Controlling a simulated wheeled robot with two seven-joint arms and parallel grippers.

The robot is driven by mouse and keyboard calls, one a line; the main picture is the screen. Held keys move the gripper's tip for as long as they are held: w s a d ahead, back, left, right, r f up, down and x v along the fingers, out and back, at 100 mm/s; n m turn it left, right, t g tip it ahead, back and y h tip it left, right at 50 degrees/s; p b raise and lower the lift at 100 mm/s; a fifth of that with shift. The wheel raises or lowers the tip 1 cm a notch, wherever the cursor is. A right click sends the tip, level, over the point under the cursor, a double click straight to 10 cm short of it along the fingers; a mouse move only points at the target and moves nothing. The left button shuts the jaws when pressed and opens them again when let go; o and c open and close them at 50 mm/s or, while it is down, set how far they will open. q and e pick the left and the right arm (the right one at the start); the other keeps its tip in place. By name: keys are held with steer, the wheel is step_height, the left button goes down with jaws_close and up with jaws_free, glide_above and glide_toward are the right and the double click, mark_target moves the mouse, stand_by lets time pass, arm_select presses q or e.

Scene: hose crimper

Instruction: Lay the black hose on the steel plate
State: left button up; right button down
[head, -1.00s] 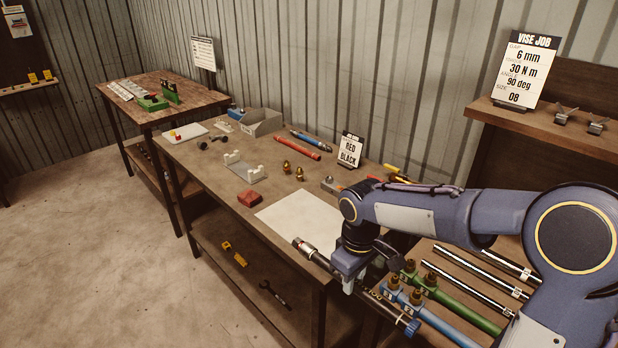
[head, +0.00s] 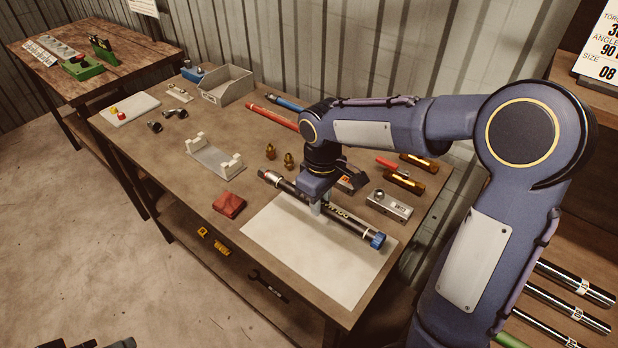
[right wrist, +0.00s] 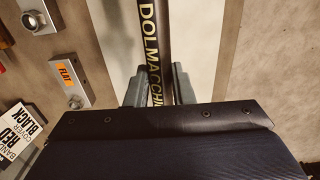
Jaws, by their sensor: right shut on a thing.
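The black hose (head: 347,220) has yellow lettering, a blue end at the right and a silver end with a red band at the left. My right gripper (head: 316,206) is shut on it near its middle. The hose is over the pale steel plate (head: 305,255), slanting along its back part, with its silver end beyond the plate's left corner. I cannot tell whether it touches the plate. In the right wrist view the hose (right wrist: 154,40) runs between the two fingers (right wrist: 157,90), with the plate (right wrist: 193,45) beneath. My left gripper is not recognizable in view.
A red cloth-like block (head: 229,205) lies just left of the plate. A cradle (head: 216,161), brass fittings (head: 289,160) and a grey block (head: 390,205) stand around it. A red hose (head: 272,117) and a grey bin (head: 226,86) are farther back. The plate's front part is clear.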

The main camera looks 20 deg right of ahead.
mark_target(318, 236)
steer(key=shift+w, duration=0.3)
steer(key=shift+r, duration=0.1)
steer(key=shift+s, duration=0.15)
step_height(318, 236, down, 10)
steer(key=b, duration=0.7)
steer(key=shift+b, duration=0.3)
steer(key=shift+f, duration=0.25)
steer(key=c, duration=1.2)
jaws_free()
steer(key=shift+o, duration=0.2)
steer(key=shift+r, duration=0.1)
